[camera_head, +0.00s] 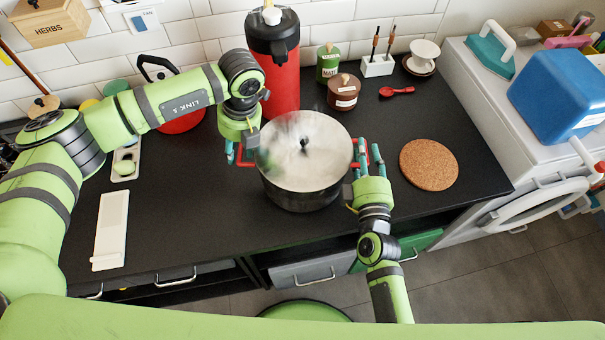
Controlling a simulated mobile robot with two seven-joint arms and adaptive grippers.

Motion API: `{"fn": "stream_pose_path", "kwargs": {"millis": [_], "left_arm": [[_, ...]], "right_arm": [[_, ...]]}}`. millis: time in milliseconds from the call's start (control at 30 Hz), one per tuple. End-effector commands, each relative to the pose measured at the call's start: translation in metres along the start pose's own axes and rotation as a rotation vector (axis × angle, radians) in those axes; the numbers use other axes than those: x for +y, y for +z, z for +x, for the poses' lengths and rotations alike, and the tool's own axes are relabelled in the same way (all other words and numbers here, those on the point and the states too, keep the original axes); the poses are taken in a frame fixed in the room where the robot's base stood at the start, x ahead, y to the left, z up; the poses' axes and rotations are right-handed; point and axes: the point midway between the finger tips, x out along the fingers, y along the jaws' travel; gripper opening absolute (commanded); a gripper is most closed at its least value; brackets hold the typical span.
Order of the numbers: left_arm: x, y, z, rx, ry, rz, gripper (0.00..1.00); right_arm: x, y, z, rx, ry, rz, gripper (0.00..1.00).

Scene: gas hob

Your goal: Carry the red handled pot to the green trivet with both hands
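The pot (300,190) with red handles stands on the black counter, a pale, shiny lid with a dark knob on top. The round trivet (429,164) lying flat to its right looks brown, like cork, not green; it is bare. My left gripper (240,155) points down at the pot's left red handle (246,163); its teal fingers are partly hidden, so I cannot tell how far they are closed. My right gripper (368,158) is at the right red handle (356,148), with a visible gap between its teal fingers; no firm grip shows.
A red flask (281,85) stands close behind the pot. A brown jar (344,92), green tin (328,62) and red spoon (397,91) are at the back. A white board (111,230) lies left. A washing machine (500,110) stands right.

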Motion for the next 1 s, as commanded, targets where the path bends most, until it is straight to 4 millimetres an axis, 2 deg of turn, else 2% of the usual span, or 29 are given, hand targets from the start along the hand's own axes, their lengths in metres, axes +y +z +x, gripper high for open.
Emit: {"fn": "stream_pose_path", "kwargs": {"millis": [400,533,767,867,1000], "left_arm": [[0.0,0.001,-0.082,-0.007,-0.004,-0.001,0.4],[0.001,0.0,-0.102,-0.006,-0.003,-0.001,0.4],[0.001,-0.001,-0.117,-0.004,-0.001,-0.002,0.4],[0.001,-0.001,-0.117,-0.003,-0.001,-0.002,0.4],[0.002,-0.001,-0.117,-0.003,-0.001,-0.002,0.4]], "right_arm": [[0.0,0.0,0.0,0.0,0.0,0.001,0.34],[0.0,0.0,0.0,0.0,0.0,0.001,0.34],[-0.001,0.0,-0.004,0.0,-0.001,0.001,0.34],[-0.001,0.0,-0.017,-0.001,-0.002,-0.001,0.34],[-0.002,0.001,-0.045,-0.002,-0.005,-0.002,0.34]]}}
